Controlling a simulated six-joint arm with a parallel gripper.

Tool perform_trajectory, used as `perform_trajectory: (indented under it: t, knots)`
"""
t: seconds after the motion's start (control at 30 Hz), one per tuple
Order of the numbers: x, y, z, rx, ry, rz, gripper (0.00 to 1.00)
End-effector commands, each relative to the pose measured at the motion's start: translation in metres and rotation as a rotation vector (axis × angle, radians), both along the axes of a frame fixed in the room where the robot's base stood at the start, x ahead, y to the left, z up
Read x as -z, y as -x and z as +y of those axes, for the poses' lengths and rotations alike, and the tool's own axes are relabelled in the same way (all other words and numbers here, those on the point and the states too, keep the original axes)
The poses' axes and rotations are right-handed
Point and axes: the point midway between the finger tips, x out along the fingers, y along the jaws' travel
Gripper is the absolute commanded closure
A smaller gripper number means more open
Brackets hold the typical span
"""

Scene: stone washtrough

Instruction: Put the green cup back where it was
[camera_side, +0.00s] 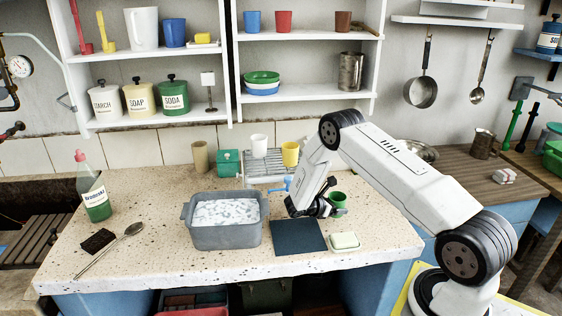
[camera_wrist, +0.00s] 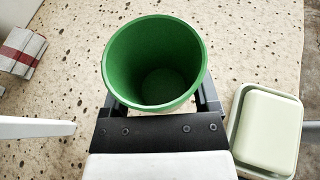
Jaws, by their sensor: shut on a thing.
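The green cup (camera_side: 338,200) is upright at the right part of the stone counter in the side view. In the wrist view the green cup (camera_wrist: 154,62) is seen from above, open end up and empty. My gripper (camera_side: 327,207) is shut on it, with one finger on each side of the cup; the gripper (camera_wrist: 154,104) also shows in the wrist view. I cannot tell whether the cup's base touches the counter.
A soap dish (camera_side: 344,241) with pale soap is close to my gripper; it is at the right in the wrist view (camera_wrist: 267,132). A dark blue mat (camera_side: 298,237), a grey basin (camera_side: 226,236) of suds and a dish rack (camera_side: 276,168) with white and yellow cups stand nearby. A folded cloth (camera_wrist: 20,51) lies left.

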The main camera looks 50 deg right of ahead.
Motion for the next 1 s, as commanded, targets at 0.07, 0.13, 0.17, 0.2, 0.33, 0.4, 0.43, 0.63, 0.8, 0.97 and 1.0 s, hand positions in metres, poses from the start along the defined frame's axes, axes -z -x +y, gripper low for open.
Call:
perform_trajectory:
  t: [0.07,0.13,0.17,0.2,0.33,0.4,0.43,0.63,0.8,0.97,1.0]
  knots:
    - [0.010,0.001,0.000,0.000,-0.001,0.003,1.00]
    - [0.016,0.000,0.000,-0.001,-0.001,0.002,1.00]
    - [0.018,0.000,0.000,-0.001,-0.001,0.002,1.00]
    - [0.020,0.001,0.000,-0.001,-0.001,0.002,1.00]
    - [0.023,0.000,0.000,0.000,0.000,0.001,1.00]
    - [0.023,0.000,0.000,-0.001,0.000,0.000,1.00]
    - [0.023,0.000,0.000,-0.001,0.000,0.000,1.00]
    - [0.024,0.000,0.000,0.000,0.000,0.001,1.00]
    - [0.025,0.000,0.000,0.000,0.000,0.001,0.00]
    - [0.025,0.000,0.000,0.000,0.000,0.001,0.00]
    - [0.025,0.000,0.000,0.000,0.000,0.001,0.00]
